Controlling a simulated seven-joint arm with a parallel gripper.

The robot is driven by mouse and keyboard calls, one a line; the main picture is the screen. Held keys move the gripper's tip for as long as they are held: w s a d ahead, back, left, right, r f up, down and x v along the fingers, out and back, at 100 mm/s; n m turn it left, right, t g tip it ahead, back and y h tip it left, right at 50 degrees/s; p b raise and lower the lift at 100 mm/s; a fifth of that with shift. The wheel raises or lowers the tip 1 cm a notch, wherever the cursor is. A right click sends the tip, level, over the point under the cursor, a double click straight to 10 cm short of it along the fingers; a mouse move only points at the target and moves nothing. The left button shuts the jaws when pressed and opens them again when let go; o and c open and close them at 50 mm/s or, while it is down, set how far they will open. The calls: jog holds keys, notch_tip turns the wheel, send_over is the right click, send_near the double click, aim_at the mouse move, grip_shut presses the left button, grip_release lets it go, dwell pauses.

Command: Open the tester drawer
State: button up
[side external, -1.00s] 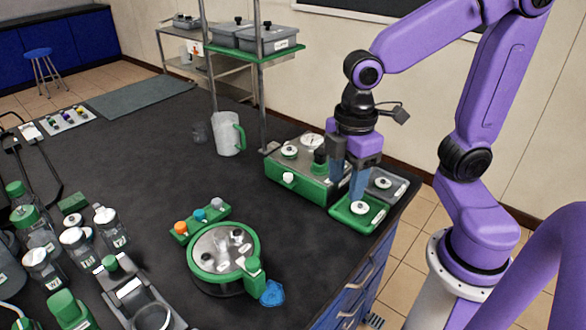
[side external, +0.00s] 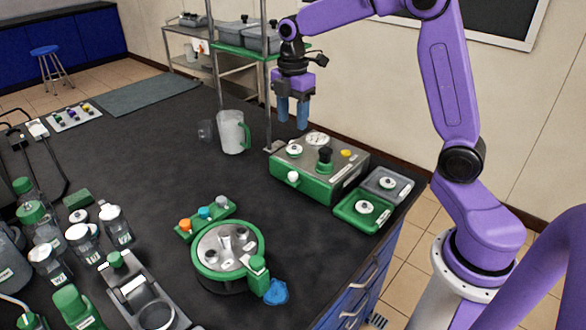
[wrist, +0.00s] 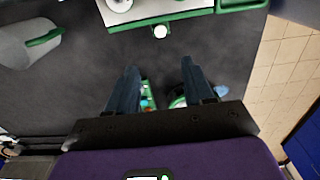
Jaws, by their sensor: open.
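The tester is a grey and green box (side external: 318,172) with a gauge, a black knob and a yellow button on top, near the right end of the bench. A white round knob (side external: 292,177) sticks out from its green front face; it also shows at the top of the wrist view (wrist: 160,31). The drawer looks shut, though its seams are too small to make out. My gripper (side external: 292,122) is open and empty, its blue fingers pointing down, well above the bench. In the wrist view the fingers (wrist: 160,66) are spread apart, below the knob in the picture.
A jug with a green handle (side external: 231,132) stands left of the tester. Green and grey trays (side external: 346,222) lie at its right. A round green-rimmed device (side external: 228,272) and a small rack (side external: 187,233) are in front. Bare bench lies between them and the tester.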

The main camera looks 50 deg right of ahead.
aim_at(293, 174)
notch_tip(293, 174, down, 16)
jog(key=shift+f, duration=0.1)
dwell(0.4)
grip_shut()
